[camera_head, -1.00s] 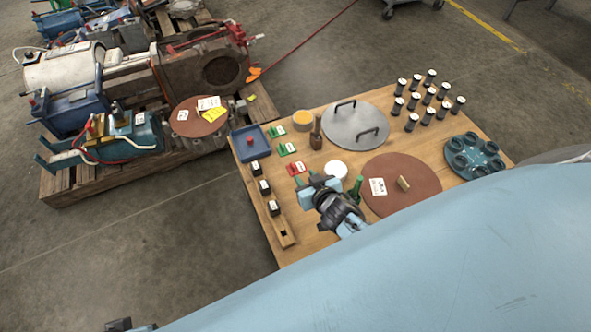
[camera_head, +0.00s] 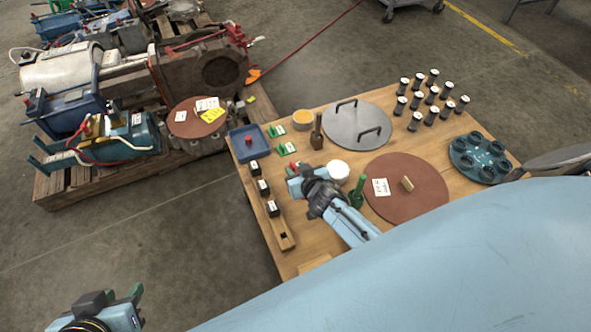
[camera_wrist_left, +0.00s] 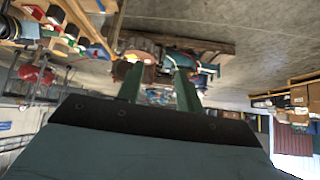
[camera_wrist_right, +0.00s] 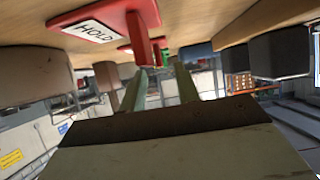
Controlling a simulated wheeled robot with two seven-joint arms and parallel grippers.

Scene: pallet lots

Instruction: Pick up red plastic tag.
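The red plastic tag (camera_wrist_right: 95,24) shows in the right wrist view, upside down, with a white "HOLD" label and an upright red grip. My right gripper's fingers (camera_wrist_right: 160,68) are apart, with the tag's grip near the tip of the left-hand finger in the wrist view. I cannot tell whether they touch. My left gripper (camera_head: 124,293) is at the lower left of the head view, away from the table. Its fingers (camera_wrist_left: 160,78) are open and empty.
Two green tags (camera_head: 286,149) lie beyond the right gripper. Black blocks (camera_head: 263,187) stand along the table's left edge near a blue tray (camera_head: 247,142). A wooden stamp (camera_head: 317,138), a white round item (camera_head: 338,171) and a brown disc (camera_head: 425,190) are close by.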

